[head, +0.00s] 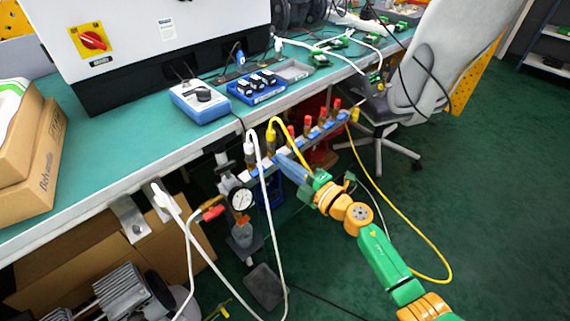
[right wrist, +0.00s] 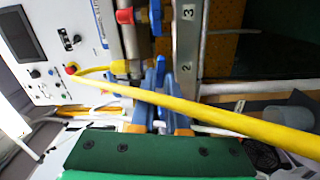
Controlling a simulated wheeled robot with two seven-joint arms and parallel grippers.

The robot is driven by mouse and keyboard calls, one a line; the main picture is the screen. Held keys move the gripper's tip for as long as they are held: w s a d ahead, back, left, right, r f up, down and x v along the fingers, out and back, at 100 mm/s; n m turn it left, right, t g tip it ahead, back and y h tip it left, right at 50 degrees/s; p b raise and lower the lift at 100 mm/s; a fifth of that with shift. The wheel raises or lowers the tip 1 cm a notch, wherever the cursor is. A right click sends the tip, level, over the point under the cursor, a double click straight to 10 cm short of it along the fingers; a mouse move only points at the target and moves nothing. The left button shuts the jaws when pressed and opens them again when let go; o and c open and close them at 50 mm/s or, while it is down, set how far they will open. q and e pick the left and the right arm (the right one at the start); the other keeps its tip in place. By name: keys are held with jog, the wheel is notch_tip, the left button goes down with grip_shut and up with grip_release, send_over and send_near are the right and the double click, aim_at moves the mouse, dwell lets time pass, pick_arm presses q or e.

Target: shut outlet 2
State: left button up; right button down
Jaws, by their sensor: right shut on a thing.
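The outlet manifold (head: 322,132) runs along below the bench edge, with brass valves and small blue levers. In the right wrist view its grey label strip (right wrist: 186,42) shows the numbers 2 and 3. Outlet 2 has a yellow hose fitting (right wrist: 119,68). My right gripper (head: 285,160) reaches the manifold from the front right. In the right wrist view its blue fingers (right wrist: 158,98) are closed at the blue lever (right wrist: 160,70) beside the 2. The yellow hose crosses in front and hides part of the grip. My left gripper is in neither view.
A yellow hose (head: 410,242) loops down to the floor on the right. White hoses (head: 270,215) hang in front of the left end, near a pressure gauge (head: 241,199). Red-capped outlets (head: 322,114) stand farther along. The green bench (head: 130,150) lies above; a chair (head: 425,70) stands behind.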

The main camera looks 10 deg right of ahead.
jog(key=shift+f+n, duration=0.1)
jog(key=shift+n, duration=0.9)
jog(key=c, duration=0.9)
grip_release()
jog(key=shift+s, duration=0.1)
jog(key=v, duration=0.7)
jog(key=shift+p, duration=0.35)
